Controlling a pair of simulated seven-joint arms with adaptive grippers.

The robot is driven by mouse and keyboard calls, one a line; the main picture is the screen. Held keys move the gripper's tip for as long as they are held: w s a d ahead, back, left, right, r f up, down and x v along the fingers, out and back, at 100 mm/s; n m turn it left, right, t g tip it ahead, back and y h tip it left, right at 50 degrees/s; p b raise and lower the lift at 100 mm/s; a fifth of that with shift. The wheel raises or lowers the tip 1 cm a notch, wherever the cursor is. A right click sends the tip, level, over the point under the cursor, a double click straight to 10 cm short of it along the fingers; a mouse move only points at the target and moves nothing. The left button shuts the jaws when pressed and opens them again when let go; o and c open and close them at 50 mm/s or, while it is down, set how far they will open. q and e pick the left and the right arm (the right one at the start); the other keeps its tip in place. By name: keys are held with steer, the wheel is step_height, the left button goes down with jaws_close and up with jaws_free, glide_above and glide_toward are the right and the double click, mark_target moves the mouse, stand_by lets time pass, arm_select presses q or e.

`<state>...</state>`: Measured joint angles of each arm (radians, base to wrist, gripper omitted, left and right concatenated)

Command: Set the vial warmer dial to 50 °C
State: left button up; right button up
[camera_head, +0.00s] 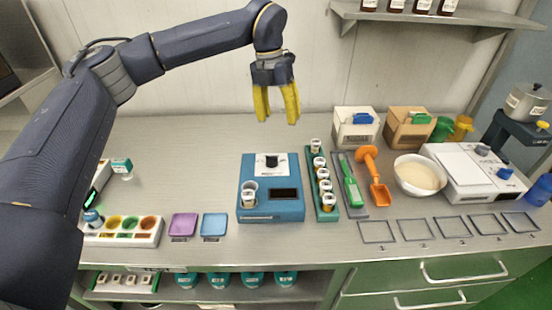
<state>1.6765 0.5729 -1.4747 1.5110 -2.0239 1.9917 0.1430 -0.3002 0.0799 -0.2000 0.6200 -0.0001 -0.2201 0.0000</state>
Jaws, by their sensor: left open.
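The vial warmer (285,215) is a blue box on the steel bench, near the middle. Its black dial (271,161) sits on a white plate at the back of its top. The dial's marks are too small to read. A dark display (285,195) is at the front right of the top, and a vial (248,199) stands in a holder at the front left. My left gripper (277,119) has yellow fingers pointing down and spread apart. It is empty and appears above and behind the dial, apart from it. My right gripper is not in view.
A green rack (328,215) of several vials stands close right of the warmer, beside a green scoop (352,190) and an orange scoop (379,193). A white bowl (419,176) is farther right. Purple (183,225) and blue trays (214,225) lie left. Bench behind the warmer is clear.

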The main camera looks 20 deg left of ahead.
mark_target(272, 157)
arm_select(q)
steer(key=shift+n+y, duration=0.3)
steer(key=shift+y, duration=0.6)
steer(key=f, duration=0.5)
steer(key=a+f, duration=0.1)
steer(key=f, duration=0.5)
steer(key=a+f, duration=0.1)
steer(key=f, duration=0.4)
steer(key=shift+w+a+f, duration=0.15)
steer(key=shift+w+f, duration=0.15)
steer(key=shift+w, duration=0.1)
jaws_close()
